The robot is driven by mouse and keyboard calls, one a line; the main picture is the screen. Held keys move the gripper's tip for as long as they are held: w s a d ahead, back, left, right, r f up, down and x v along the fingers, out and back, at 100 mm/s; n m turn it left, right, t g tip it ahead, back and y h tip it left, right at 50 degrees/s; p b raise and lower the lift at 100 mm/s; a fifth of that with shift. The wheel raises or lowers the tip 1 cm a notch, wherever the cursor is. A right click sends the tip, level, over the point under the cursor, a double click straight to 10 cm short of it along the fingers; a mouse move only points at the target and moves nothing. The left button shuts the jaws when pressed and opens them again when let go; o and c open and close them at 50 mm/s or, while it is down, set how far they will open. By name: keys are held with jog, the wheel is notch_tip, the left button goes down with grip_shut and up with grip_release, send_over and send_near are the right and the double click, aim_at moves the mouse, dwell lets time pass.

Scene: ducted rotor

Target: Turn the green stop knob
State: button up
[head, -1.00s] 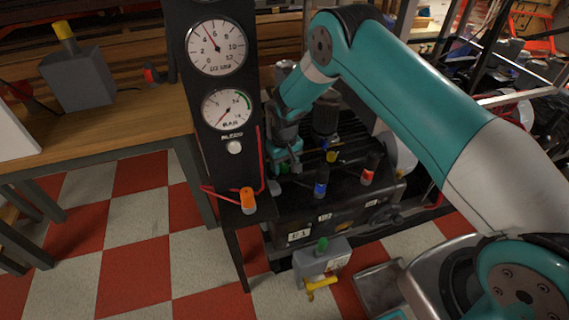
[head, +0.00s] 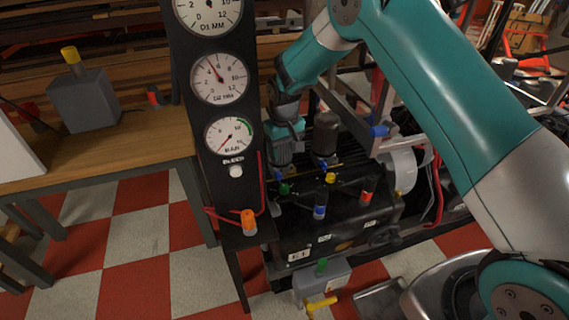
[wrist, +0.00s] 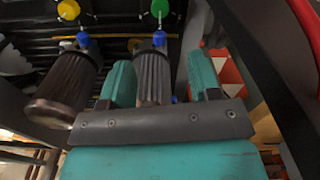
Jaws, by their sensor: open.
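One green knob (head: 284,189) sits on the dark machine, below and in front of a grey ribbed cylinder (head: 281,153). Another green knob (head: 321,266) stands on a grey box (head: 322,285) low on the floor; I cannot tell from the pictures which is the stop knob. My gripper (head: 284,130) is open above the machine, by the ribbed cylinder. In the wrist view my gripper's teal fingers (wrist: 160,78) stand on either side of the ribbed cylinder (wrist: 153,80), with no clear contact. The round green knob (wrist: 159,8) shows beyond the fingertips, apart from them.
A black gauge panel (head: 216,110) stands left of my gripper. A dark cylinder (head: 326,135) and a yellow knob (head: 330,178) are close on the right. A yellow lever (head: 321,303) juts from the grey box.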

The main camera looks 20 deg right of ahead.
jog(key=shift+r, duration=1.5)
jog(key=s+d+r+m+t, duration=0.1)
jog(key=s+d+r, duration=0.2)
jog(key=s+r, duration=0.35)
jog(key=s+d+r+t, duration=0.1)
jog(key=s+d+r, duration=0.2)
jog(key=s, duration=0.7)
jog(key=s+d+r+m+t, duration=0.1)
jog(key=s+d+r, duration=0.25)
jog(key=s, duration=0.45)
jog(key=s+a+r+n+g+y, duration=0.35)
jog(key=s+a+r+n, duration=0.4)
jog(key=s+a, duration=0.5)
notch_tip(320, 180, up, 20)
jog(key=w+a+p, duration=0.1)
jog(key=w+p, duration=0.1)
jog(key=p, duration=1.8)
jog(key=shift+a+r+m+y, duration=0.25)
jog(key=shift+m+y, duration=0.1)
jog(key=shift+t, duration=0.25)
